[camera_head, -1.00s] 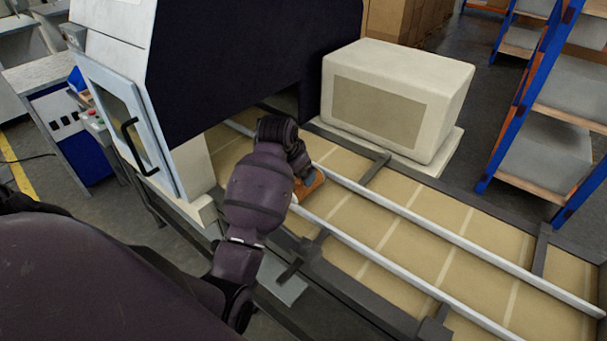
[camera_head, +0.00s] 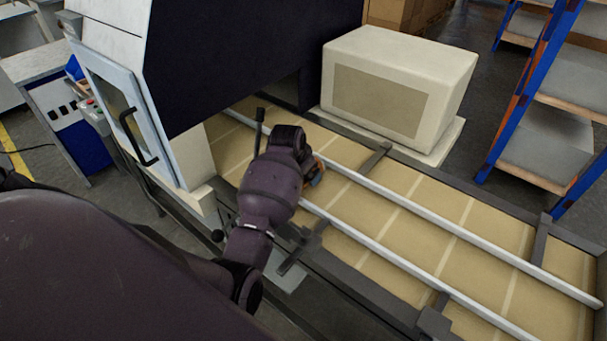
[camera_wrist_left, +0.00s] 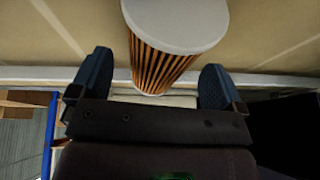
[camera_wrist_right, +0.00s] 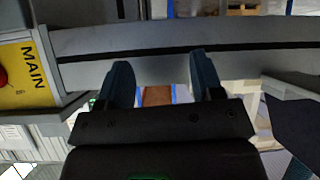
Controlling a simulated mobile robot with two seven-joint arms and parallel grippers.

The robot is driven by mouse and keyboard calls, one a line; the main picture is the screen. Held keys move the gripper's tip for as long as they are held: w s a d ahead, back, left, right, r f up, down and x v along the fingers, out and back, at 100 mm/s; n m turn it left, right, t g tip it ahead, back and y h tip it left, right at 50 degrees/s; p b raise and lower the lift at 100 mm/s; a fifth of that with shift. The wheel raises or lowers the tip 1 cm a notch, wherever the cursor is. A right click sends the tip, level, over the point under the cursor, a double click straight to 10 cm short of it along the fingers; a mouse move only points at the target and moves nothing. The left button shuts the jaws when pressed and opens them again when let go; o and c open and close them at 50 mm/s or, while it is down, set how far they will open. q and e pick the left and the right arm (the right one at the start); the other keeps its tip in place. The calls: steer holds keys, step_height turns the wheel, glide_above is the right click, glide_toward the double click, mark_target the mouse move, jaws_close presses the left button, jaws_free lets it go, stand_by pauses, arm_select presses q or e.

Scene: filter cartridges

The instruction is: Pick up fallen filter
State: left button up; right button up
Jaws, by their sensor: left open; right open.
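The filter (camera_wrist_left: 158,65) has a white round end cap and orange-and-black pleats. In the left wrist view it is between the open fingers of my left gripper (camera_wrist_left: 157,80), with a visible gap to the finger on each side. The pleated end points down toward the gripper's palm, and the cap is at the top of the picture. In the head view my left forearm and wrist hide most of the gripper; a small orange patch (camera_head: 317,172) shows beside the wrist, over the conveyor. My right gripper (camera_wrist_right: 158,75) is open and empty, and out of the head view.
The conveyor (camera_head: 400,240) has tan panels and two pale rails (camera_head: 450,224). A cream box-shaped unit (camera_head: 400,90) stands behind it. A dark machine housing (camera_head: 240,60) overhangs the belt at left. The right stretch of conveyor is clear. A yellow MAIN panel (camera_wrist_right: 25,75) shows in the right wrist view.

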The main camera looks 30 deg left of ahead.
arm_select(q)
steer(key=shift+x, duration=1.25)
steer(key=shift+f, duration=0.25)
steer(key=shift+c, duration=0.3)
steer(key=c, duration=1)
